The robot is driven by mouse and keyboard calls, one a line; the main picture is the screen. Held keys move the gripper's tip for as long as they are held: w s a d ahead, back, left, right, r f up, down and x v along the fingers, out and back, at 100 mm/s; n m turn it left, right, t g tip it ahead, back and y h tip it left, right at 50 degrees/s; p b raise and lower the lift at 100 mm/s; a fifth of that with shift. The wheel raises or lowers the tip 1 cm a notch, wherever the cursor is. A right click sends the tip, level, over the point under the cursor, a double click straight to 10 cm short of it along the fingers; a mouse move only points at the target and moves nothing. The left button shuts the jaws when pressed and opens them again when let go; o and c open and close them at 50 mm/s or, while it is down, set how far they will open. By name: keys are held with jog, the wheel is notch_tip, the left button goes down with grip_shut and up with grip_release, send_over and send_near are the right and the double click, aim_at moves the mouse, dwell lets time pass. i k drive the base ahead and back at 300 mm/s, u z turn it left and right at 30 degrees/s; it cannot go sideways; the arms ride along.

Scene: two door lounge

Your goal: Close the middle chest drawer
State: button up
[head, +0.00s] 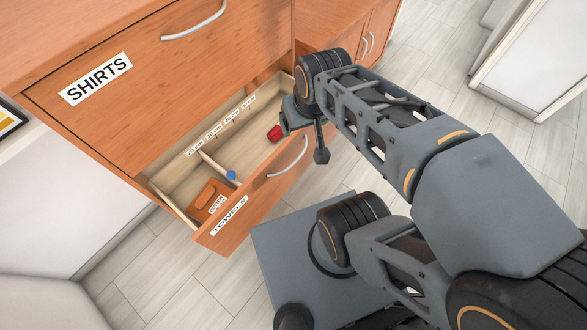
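The wooden chest's upper drawer, labelled SHIRTS (150,85), is closed. Below it, a drawer labelled TOWELS (245,208) is pulled out, its front standing well away from the chest. It has a curved metal handle (289,158). Whether it is the middle one I cannot tell, as nothing of a lower drawer shows. Inside lie an orange labelled box (208,197), a blue ball (231,175) and a red object (274,133). My gripper (305,143) hangs by the drawer's right end, near the handle. Contact is unclear, and its opening cannot be made out.
The drawer has a pale divider (217,166) and marked lengths on its back wall. A wooden cabinet (370,30) with two handles adjoins the chest at the right. A white panel (535,60) stands at the upper right.

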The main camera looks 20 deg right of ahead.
aim_at(238, 142)
jog(key=z, duration=0.1)
jog(key=k, duration=1)
jog(key=u, duration=0.5)
jog(key=i, duration=0.45)
jog(key=z, duration=0.2)
